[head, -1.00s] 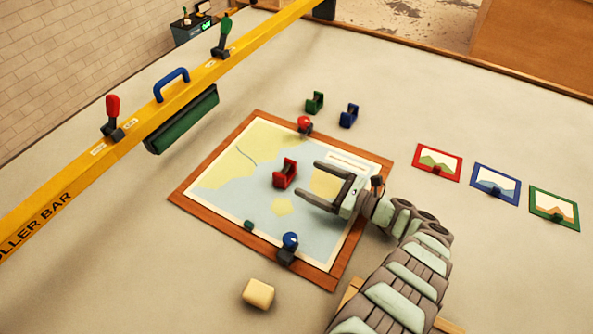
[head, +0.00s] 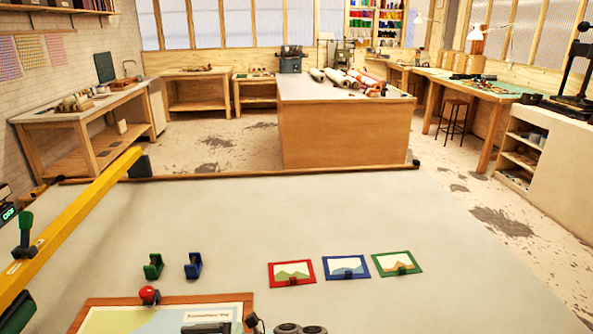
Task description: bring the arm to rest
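The head view now looks across the room, and only the top of my arm shows at the bottom edge. One dark finger of my gripper (head: 206,328) shows there, over the map sheet (head: 120,320) near its label. The other finger is out of the picture, so the opening between them cannot be seen. The map lies in a wooden frame (head: 105,301), with a red knob (head: 149,294) at its far edge.
A green holder (head: 153,267) and a blue holder (head: 193,266) stand behind the map. Red (head: 292,272), blue (head: 346,267) and green (head: 397,264) framed pictures lie to the right. The yellow roller bar (head: 75,220) crosses at left. The table behind is clear.

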